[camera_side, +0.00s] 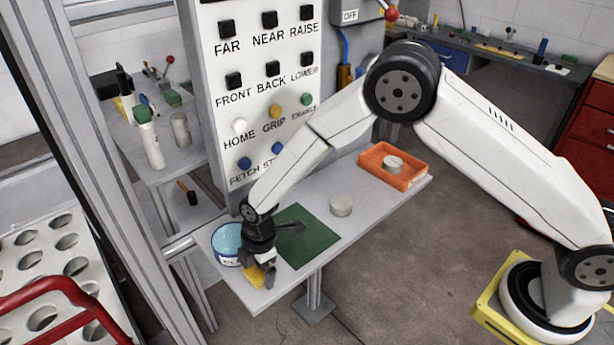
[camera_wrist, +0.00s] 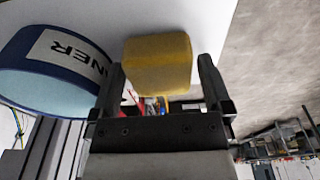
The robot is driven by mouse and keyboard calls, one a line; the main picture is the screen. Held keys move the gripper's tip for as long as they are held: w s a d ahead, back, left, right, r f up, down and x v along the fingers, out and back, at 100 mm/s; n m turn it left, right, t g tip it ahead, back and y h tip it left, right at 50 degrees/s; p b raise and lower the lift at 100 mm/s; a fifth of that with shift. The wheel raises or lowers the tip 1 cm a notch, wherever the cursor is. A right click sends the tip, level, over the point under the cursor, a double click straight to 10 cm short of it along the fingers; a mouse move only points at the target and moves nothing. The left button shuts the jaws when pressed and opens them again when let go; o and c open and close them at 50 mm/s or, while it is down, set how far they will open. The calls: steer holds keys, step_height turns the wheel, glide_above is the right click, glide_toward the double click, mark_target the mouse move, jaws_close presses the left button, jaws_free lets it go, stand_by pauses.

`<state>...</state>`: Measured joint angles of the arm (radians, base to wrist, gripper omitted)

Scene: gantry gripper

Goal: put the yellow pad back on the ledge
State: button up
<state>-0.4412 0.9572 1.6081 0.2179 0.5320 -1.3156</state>
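The yellow pad (camera_wrist: 157,65) is a small block with rounded edges. In the wrist view it lies between my two gripper fingers (camera_wrist: 162,78), with a narrow gap at the right finger; the left finger is very close to it or touching. My gripper looks open around the pad. In the side view my gripper (camera_side: 263,275) points down over the left front end of the grey ledge (camera_side: 345,228), and the pad (camera_side: 255,277) shows partly behind a finger. I cannot tell whether the pad rests on the ledge or is just above it.
A blue round tin (camera_side: 226,243) stands left of my gripper, close by; it also shows in the wrist view (camera_wrist: 50,70). A green mat (camera_side: 310,236), a grey disc (camera_side: 341,206) and an orange tray (camera_side: 400,178) lie rightward. A button panel (camera_side: 262,90) rises behind the ledge.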

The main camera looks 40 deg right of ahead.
step_height(320, 180, up, 12)
steer(key=d, duration=0.1)
steer(key=shift+d+r, duration=0.15)
steer(key=shift+d, duration=0.1)
stand_by(0.6)
stand_by(0.5)
steer(key=s+d+r+m+t, duration=0.1)
steer(key=s+d+r+m, duration=0.1)
steer(key=s+d+m, duration=0.6)
steer(key=s+d+r+m+t+h, duration=0.1)
steer(key=s+d+r+m, duration=0.1)
steer(key=s+d+m, duration=0.6)
steer(key=d+m, duration=0.2)
steer(key=d, duration=0.3)
steer(key=shift+d+t, duration=0.2)
steer(key=shift+t, duration=0.1)
